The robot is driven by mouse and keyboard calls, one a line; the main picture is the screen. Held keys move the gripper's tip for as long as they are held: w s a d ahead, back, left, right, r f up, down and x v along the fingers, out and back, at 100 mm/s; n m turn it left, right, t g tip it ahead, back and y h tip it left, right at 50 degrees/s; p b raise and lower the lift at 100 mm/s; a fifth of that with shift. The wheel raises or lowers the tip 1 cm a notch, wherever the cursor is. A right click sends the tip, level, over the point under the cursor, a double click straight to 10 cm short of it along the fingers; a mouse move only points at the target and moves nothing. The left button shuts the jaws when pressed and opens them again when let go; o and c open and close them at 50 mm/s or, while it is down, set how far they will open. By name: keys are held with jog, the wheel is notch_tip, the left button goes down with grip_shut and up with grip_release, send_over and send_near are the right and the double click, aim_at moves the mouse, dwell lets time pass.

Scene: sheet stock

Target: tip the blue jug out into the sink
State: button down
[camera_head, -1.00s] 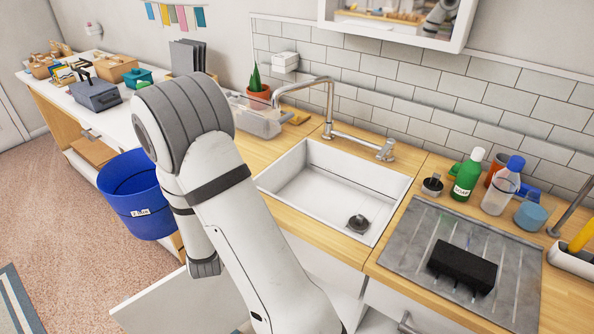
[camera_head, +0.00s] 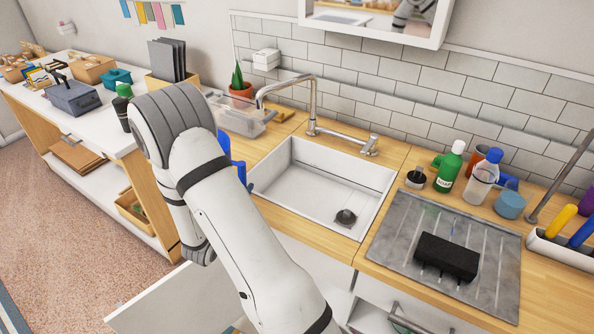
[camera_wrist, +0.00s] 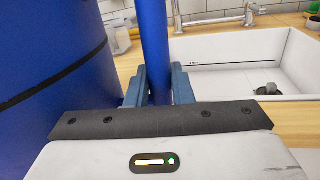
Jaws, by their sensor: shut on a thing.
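The blue jug (camera_wrist: 55,65) fills the left of the wrist view, with a dark line round its wall and an upright handle (camera_wrist: 155,45). My gripper (camera_wrist: 158,88) is shut on that handle. In the wrist view the sink (camera_wrist: 225,85) lies right of and beyond the jug. The jug's mouth is hidden.
A tap (camera_head: 312,105) arches behind the sink. A clear tub (camera_head: 238,118) and a potted plant (camera_head: 240,88) stand to its left. Right of the sink are a green bottle (camera_head: 449,168), a clear bottle (camera_head: 481,180) and a grey drainer (camera_head: 400,235) bearing a black block (camera_head: 447,255).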

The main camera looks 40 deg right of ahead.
jog(key=s+d+m+g+h, duration=0.1)
jog(key=s+d+m+g, duration=0.1)
jog(key=g, duration=0.1)
jog(key=s+d+f+m+g+h+p, duration=0.1)
jog(key=s+d+m+g, duration=0.1)
jog(key=s+g, duration=0.1)
jog(key=s+d+m+g+h+p, duration=0.1)
jog(key=s+m+g, duration=0.1)
jog(key=s+g, duration=0.1)
jog(key=shift+d+f, duration=0.15)
jog(key=shift+d, duration=0.25)
jog(key=shift+s+m+g, duration=0.4)
jog(key=shift+g, duration=0.3)
jog(key=a+r+y+p, duration=0.1)
jog(key=p, duration=0.2)
jog(key=shift+a+y+p, duration=0.15)
jog(key=shift+y+p, duration=0.15)
jog(key=shift+p, duration=0.1)
